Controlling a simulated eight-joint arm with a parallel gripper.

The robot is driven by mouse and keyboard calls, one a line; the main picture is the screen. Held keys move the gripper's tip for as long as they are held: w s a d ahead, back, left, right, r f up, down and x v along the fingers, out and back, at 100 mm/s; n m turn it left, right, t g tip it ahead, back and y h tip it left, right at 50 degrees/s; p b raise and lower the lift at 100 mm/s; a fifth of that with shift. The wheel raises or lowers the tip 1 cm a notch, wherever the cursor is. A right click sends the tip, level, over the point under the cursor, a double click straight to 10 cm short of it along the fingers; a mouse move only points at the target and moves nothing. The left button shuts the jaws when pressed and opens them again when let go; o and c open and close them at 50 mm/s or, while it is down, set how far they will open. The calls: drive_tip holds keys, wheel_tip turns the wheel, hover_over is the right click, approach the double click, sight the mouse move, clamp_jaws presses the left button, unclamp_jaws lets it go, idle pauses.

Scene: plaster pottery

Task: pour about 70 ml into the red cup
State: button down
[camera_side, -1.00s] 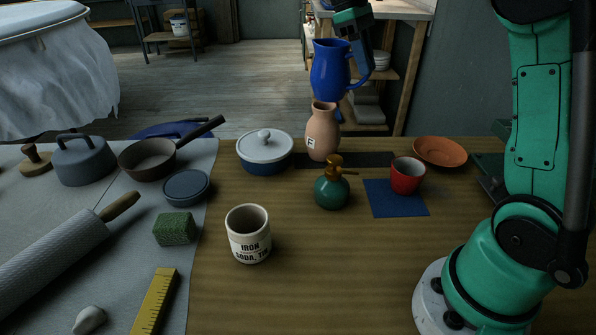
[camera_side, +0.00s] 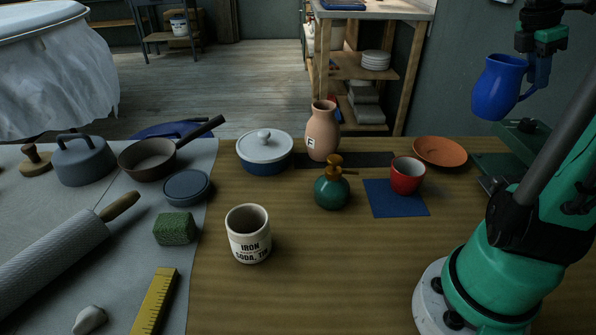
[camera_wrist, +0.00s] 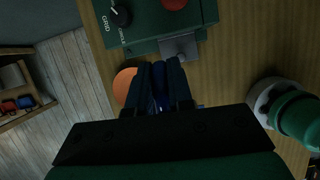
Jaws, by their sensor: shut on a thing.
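A blue jug (camera_side: 498,88) hangs in the air at the upper right of the side view, held upright. My gripper (camera_side: 538,78) is shut on the jug's handle. In the wrist view my gripper (camera_wrist: 160,88) hides most of the jug, with only a bit of dark blue between the fingers. The red cup (camera_side: 407,177) stands upright on a blue mat (camera_side: 395,207) on the wooden table, below and left of the jug. The level inside the jug is hidden, and the cup's contents cannot be made out.
An orange plate (camera_side: 440,151) lies behind the cup. A green spray bottle (camera_side: 331,190) and a clay vase (camera_side: 322,135) stand to its left. A green scale-like device (camera_side: 520,145) is below the jug. The front middle of the table is clear beyond the labelled crock (camera_side: 248,237).

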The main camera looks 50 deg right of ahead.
sight(476, 110)
drive_tip(key=shift+s+d, duration=0.1)
drive_tip(key=shift+s, duration=0.4)
wheel_tip(476, 110, down, 14)
drive_tip(key=shift+f, duration=0.15)
drive_tip(key=shift+w, duration=0.1)
idle(0.3)
drive_tip(key=shift+w+a+r+g+h, duration=1.55)
drive_tip(key=shift+w+g+h, duration=0.1)
drive_tip(key=shift+g+h, duration=0.15)
drive_tip(key=shift+w+a+r+g+h, duration=1.4)
drive_tip(key=shift+w+a+g+h, duration=0.2)
drive_tip(key=shift+g+h, duration=0.15)
drive_tip(key=shift+w+r+g, duration=0.15)
drive_tip(key=shift+g, duration=0.2)
drive_tip(key=shift+w+a+r+g+h, duration=0.3)
drive_tip(key=shift+a+r+g+h, duration=0.15)
drive_tip(key=shift+h, duration=0.2)
